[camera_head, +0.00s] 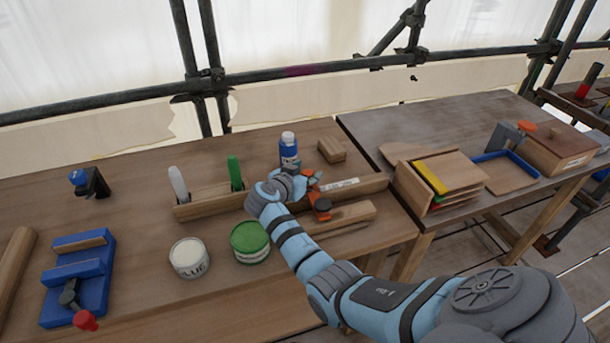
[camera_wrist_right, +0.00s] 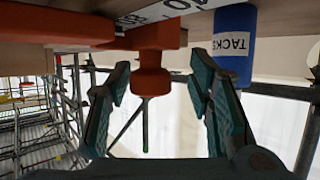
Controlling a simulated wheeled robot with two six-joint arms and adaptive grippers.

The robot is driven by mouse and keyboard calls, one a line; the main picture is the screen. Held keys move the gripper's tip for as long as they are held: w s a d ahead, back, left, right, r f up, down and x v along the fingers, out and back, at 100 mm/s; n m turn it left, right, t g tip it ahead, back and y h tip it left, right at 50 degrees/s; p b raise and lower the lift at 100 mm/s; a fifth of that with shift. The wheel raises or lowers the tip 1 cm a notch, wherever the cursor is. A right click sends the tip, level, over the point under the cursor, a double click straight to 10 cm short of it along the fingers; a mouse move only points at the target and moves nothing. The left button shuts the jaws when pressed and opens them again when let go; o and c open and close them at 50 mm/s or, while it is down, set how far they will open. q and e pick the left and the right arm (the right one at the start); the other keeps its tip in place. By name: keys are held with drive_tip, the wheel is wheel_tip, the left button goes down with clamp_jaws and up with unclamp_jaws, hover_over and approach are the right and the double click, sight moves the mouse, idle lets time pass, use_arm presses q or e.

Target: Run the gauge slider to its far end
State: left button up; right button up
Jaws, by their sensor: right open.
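The gauge is a wooden bar with a white printed strip (camera_head: 339,184) at the back right of the left table. An orange-red slider (camera_head: 322,207) with a knob sits on it. In the right wrist view the slider's knob (camera_wrist_right: 152,78) appears between my open fingers, closer to the left one. My right gripper (camera_head: 306,186) is at the gauge, partly hidden by its own wrist in the head view. It also shows in the right wrist view (camera_wrist_right: 162,85), open, with nothing clamped. My left gripper is not in view.
A blue tacks bottle (camera_wrist_right: 233,45) stands close behind the gripper, also in the head view (camera_head: 288,148). A wooden block (camera_head: 331,150), glue tin (camera_head: 190,257), green tin (camera_head: 250,242) and marker holder (camera_head: 208,203) are nearby.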

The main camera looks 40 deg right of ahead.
drive_tip(key=shift+s+d+r, duration=0.1)
drive_tip(key=shift+s+r, duration=0.2)
drive_tip(key=shift+s, duration=0.1)
drive_tip(key=shift+s+r, duration=0.15)
drive_tip(key=shift+c, duration=0.4)
drive_tip(key=c, duration=0.3)
clamp_jaws()
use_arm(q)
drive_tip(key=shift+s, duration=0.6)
